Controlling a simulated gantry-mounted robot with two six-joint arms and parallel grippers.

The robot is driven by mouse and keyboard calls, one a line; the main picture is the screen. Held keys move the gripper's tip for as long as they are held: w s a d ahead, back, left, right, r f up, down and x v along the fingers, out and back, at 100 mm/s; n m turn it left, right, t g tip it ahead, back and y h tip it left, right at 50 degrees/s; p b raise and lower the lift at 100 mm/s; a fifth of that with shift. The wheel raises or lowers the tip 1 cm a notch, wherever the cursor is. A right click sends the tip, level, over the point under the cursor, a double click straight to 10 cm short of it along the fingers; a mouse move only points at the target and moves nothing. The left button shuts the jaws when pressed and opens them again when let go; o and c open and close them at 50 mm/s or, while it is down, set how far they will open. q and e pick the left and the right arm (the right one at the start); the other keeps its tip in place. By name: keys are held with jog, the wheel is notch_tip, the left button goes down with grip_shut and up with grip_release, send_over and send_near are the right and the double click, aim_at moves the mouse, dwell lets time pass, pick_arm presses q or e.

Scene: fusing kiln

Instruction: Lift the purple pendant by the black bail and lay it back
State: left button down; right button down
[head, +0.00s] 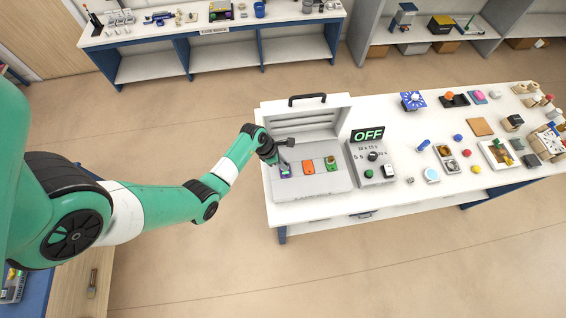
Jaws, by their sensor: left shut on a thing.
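The open kiln (335,186) stands at the left end of the white table, with its lid raised at the back. Three pendants lie in a row on its floor: a purple one (286,174) at left, an orange one (309,167) in the middle and a green one (331,163) at right. My left gripper (282,164) reaches in from the left, right over the top of the purple pendant, and is shut on its bail. The gripper hides the bail, and I cannot tell whether the pendant is clear of the kiln floor. My right gripper is not in view.
A control box (371,165) reading OFF stands against the kiln's right side. The raised lid (306,121) with a black handle is behind the pendants. Further right the table holds a blue bottle (423,145), a cork-coloured square (480,127) and several small items.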

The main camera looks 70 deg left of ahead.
pick_arm(q)
jog(key=c, duration=0.7)
grip_release()
jog(key=p+v, duration=0.3)
jog(key=v, duration=0.8)
jog(key=shift+r, duration=0.3)
